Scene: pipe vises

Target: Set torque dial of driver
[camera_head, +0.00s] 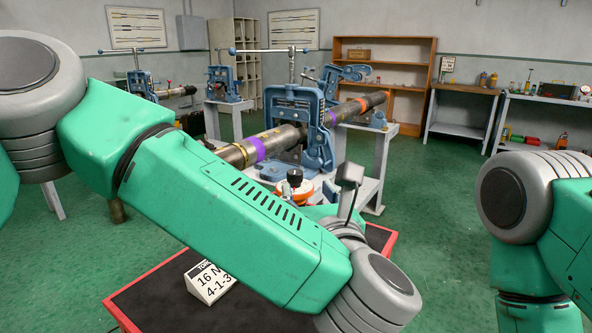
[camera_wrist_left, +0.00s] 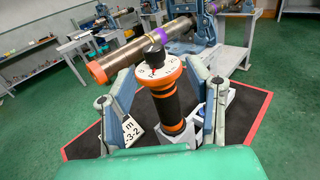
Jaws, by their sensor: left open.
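The driver (camera_wrist_left: 173,100) stands upright in the left wrist view, with a black and orange grip. Its round white dial (camera_wrist_left: 154,73) faces up, with a black knob at its centre. In the head view the dial end of the driver (camera_head: 293,190) shows behind my left forearm; the rest is hidden. My left gripper (camera_wrist_left: 161,82) is open, with one finger on each side of the driver and gaps between. My right gripper is out of view.
The black mat (camera_head: 160,312) has a red border. A blue vise (camera_head: 300,115) holds a pipe (camera_head: 235,153) with purple bands just behind the driver. My right arm is at the right edge. Shelves and benches line the walls; green floor lies open between.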

